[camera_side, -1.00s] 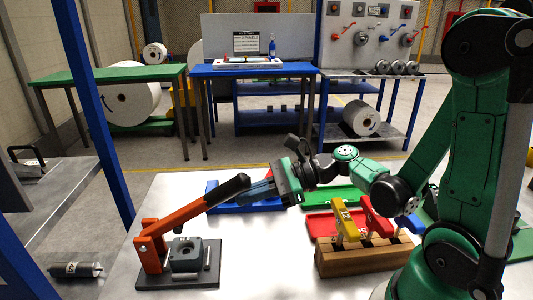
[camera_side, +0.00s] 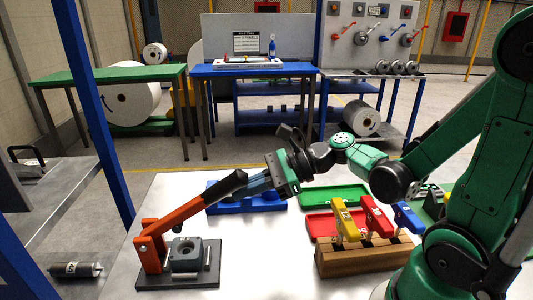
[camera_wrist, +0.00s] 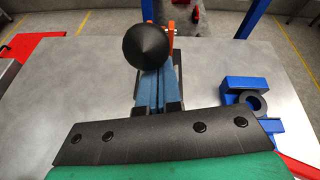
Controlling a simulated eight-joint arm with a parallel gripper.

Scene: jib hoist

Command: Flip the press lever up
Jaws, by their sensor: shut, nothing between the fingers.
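The press lever (camera_side: 190,212) is an orange arm with a black grip, hinged on an orange bracket at the left of a dark base plate (camera_side: 205,278). It slopes up to the right over a grey block (camera_side: 186,254). My gripper (camera_side: 251,187) is shut with nothing between its blue fingers, close by the black grip end in the side view. In the wrist view the round black grip end (camera_wrist: 146,45) lies over my shut fingers (camera_wrist: 152,88) and hides their tips. I cannot tell whether they touch.
A wooden block (camera_side: 350,262) with yellow, red and blue handled tools stands right of the press. The table's middle is clear.

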